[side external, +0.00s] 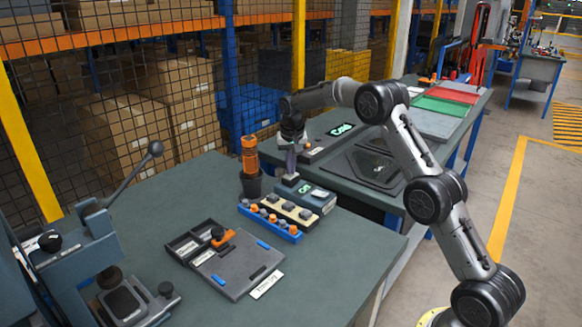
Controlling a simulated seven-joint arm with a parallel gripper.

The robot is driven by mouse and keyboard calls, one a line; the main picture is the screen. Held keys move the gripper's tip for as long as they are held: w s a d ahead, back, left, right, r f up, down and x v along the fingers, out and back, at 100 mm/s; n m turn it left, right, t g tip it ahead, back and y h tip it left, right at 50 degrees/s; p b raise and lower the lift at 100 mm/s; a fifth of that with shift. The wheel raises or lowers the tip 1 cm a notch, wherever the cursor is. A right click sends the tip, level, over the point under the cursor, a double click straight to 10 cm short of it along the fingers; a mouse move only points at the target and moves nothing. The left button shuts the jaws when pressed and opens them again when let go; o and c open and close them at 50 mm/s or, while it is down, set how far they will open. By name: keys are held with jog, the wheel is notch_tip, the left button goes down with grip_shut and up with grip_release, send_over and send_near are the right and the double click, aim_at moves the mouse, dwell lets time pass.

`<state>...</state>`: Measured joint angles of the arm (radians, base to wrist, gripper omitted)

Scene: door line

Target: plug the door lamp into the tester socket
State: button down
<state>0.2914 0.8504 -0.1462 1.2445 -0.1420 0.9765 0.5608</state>
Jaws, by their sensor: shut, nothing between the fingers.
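My gripper (290,178) points down over the near table, shut and with nothing seen in it. It is at the left end of a small blue-grey box (318,203) with a little green display, which looks like the tester. I cannot tell whether the fingertips touch the box or hover over it. The tester socket is too small to make out and may be hidden by the gripper. I cannot pick out the door lamp for certain. A dark door-like panel (362,172) lies on the table behind, to the right of my gripper.
An orange-and-black cylinder stands in a black cup (251,186) just left of my gripper. A blue rack (268,222) and a cream strip (302,219) hold several small parts in front. A dark fixture (238,265) and a lever press (75,262) stand left.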

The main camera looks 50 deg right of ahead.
jog(key=shift+f, duration=0.5)
dwell(0.4)
jog(key=shift+r, duration=3.65)
jog(key=shift+r, duration=0.1)
jog(key=v, duration=1.3)
jog(key=shift+r, duration=0.35)
